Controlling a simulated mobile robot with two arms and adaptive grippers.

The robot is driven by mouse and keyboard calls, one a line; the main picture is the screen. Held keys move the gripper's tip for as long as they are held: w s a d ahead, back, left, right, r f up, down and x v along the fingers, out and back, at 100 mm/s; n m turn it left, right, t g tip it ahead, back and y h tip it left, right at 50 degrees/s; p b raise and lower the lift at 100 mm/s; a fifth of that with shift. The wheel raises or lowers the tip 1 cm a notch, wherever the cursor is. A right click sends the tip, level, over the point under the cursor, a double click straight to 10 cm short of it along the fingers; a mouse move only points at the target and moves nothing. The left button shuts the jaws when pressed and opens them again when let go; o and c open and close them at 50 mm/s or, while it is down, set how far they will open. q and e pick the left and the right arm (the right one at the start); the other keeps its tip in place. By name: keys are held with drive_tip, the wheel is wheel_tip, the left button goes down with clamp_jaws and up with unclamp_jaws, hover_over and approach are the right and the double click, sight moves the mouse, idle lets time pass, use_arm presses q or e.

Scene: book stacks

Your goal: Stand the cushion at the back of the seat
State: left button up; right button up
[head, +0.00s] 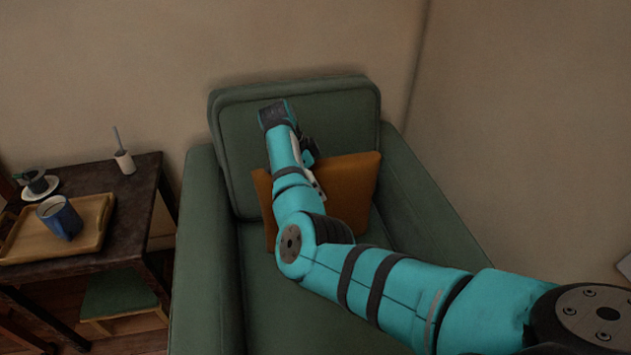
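The orange-brown cushion (350,188) is on the seat of the green armchair (400,195). It looks raised on edge and tilted, in front of the backrest (350,115); its lower left part is hidden by my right arm. My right arm comes in from the right and reaches across the seat to the backrest. My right gripper (312,172) is at the cushion's upper left, mostly hidden behind my own wrist. I cannot tell whether its fingers hold the cushion or only touch it. My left gripper is not in view.
A dark side table (135,185) stands left of the armchair. It bears a wooden tray (90,240) with a blue mug (60,217), a cup on a saucer (38,185) and a small white pot (124,161). A green-topped stool (115,293) is below. The front of the seat looks clear.

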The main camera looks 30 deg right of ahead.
drive_tip(key=o, duration=1.6)
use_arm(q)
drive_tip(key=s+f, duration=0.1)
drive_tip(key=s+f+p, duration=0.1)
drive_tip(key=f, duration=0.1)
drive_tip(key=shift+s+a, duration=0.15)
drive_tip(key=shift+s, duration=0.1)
use_arm(e)
drive_tip(key=v, duration=1.2)
drive_tip(key=shift+r, duration=0.1)
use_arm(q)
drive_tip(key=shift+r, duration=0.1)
